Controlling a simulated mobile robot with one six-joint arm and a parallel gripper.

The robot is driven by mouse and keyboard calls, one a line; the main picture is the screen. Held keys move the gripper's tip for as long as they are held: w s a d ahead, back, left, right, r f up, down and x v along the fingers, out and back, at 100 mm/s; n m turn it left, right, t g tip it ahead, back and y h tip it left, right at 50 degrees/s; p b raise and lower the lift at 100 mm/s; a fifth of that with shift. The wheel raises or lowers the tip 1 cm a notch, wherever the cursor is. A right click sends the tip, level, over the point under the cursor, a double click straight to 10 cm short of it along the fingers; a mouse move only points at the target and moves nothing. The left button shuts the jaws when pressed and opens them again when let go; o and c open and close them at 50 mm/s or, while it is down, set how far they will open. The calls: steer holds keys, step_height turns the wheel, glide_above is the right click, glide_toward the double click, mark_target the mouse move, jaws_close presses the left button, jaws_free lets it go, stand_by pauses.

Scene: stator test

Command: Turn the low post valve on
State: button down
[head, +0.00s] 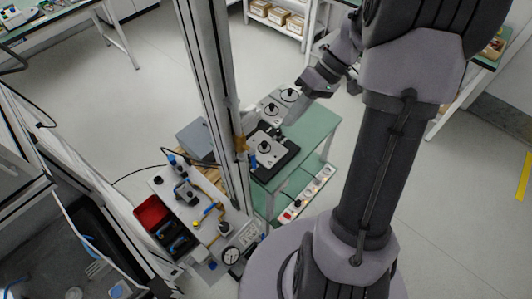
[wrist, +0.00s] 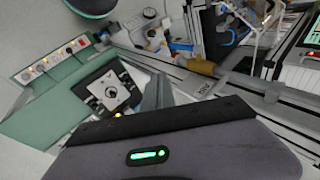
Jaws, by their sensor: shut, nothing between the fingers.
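A post valve with a brass-coloured body (head: 240,144) sits low on the upright aluminium post, and a small blue part, likely its handle, shows just below it. I cannot tell the handle's position. In the wrist view a brass-coloured fitting (wrist: 202,65) shows on the post, which runs slantwise there. My gripper (head: 306,88) is to the right of the post and apart from it, above the green bench. In the wrist view its grey fingers (wrist: 155,92) are together with nothing between them.
A green bench (head: 313,139) carries a black-framed plate with a knob (head: 265,147). A power strip (head: 305,195) runs along its side. Left of the post is a board with pipes and blue handles, a pressure gauge (head: 231,256) and a red bin (head: 151,213). Open floor lies behind.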

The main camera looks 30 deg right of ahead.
mark_target(253, 160)
steer(key=s+a+f+n+b, duration=0.1)
steer(key=a+f+n+b, duration=0.2)
steer(key=a+f+n, duration=0.2)
steer(key=a+f, duration=0.3)
steer(key=a, duration=0.1)
steer(key=shift+s+f+n+t, duration=0.2)
steer(key=shift+n+t, duration=0.1)
steer(key=shift+n, duration=0.1)
steer(key=shift+a, duration=0.1)
steer(key=shift+s+a+f+y+b, duration=0.15)
steer(key=shift+s+a+y+b, duration=0.15)
steer(key=shift+y+b, duration=0.25)
